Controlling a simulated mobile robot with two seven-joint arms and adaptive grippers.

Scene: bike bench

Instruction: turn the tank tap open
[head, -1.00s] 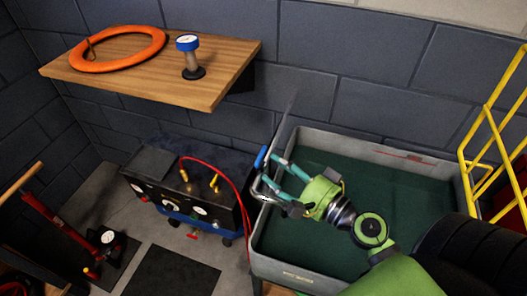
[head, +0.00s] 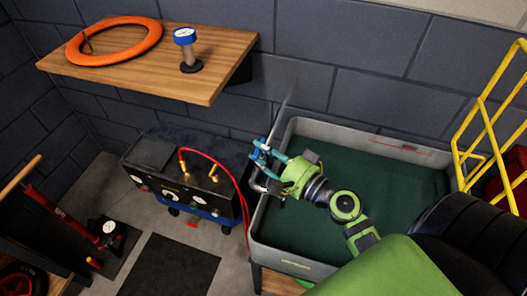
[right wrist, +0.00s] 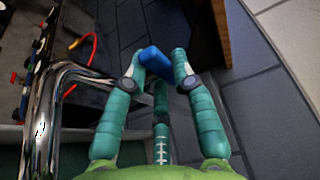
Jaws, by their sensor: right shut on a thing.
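The tank (head: 284,262) is a grey tub with dark green inside, right of centre in the head view. At its left rim is the tap, with a blue handle (head: 258,156) and a chrome pipe. In the right wrist view the blue handle (right wrist: 156,62) lies between the fingertips, and the chrome pipe (right wrist: 42,115) bends along the left. My right gripper (head: 264,166), with teal fingers on a green body, is shut on the blue handle; it fills the middle of the right wrist view (right wrist: 157,72). The fingers partly hide the tap in the head view. My left gripper is not in view.
A black machine (head: 180,180) with gauges and a red hose (head: 228,168) stands close left of the tank. A yellow ladder-like frame (head: 487,130) stands right of the tank.

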